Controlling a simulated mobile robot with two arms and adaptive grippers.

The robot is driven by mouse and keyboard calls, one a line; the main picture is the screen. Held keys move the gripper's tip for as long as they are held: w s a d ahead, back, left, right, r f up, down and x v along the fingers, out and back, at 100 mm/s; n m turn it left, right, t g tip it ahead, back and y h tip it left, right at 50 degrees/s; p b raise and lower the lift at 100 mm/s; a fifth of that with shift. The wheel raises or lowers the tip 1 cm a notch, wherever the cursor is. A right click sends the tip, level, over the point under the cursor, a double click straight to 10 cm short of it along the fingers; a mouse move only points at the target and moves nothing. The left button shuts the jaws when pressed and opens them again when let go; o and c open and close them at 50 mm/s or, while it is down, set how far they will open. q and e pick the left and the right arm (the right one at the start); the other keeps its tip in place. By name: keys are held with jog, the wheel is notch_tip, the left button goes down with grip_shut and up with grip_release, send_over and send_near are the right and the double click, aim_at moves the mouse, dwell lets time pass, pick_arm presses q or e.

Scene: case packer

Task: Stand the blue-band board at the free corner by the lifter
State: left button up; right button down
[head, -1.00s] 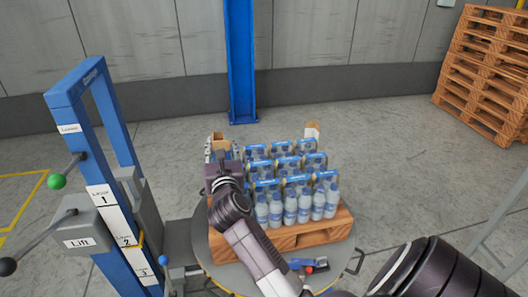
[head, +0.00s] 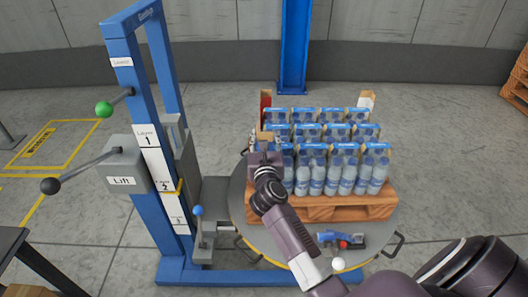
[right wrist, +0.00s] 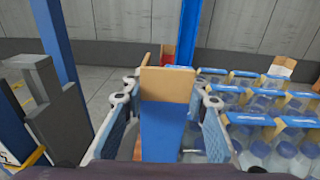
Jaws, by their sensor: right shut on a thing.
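The blue-band board is upright in the right wrist view (right wrist: 163,115), tan at the top with a wide blue band below. My right gripper (head: 265,148) is shut on it, with one finger on each side in the right wrist view (right wrist: 168,104). In the head view the board's tan top (head: 267,135) shows at the near left of the bottle stack (head: 328,155), on the lifter's side. The board's foot is hidden, so I cannot tell whether it touches the pallet (head: 350,208). The blue lifter (head: 118,48) stands to the left. My left gripper is not in view.
A red-banded board (head: 265,103) stands at the stack's far left corner and a tan-topped board (head: 366,100) at the far right. The pallet rests on a round grey turntable (head: 236,205). A blue tool (head: 342,239) lies on its front. Lever handles stick out from the lifter.

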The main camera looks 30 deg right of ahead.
jog(key=shift+f+b, duration=0.9)
jog(key=shift+f, duration=1.85)
jog(key=shift+f, duration=0.15)
jog(key=c, duration=1.4)
grip_release()
jog(key=shift+o, duration=0.2)
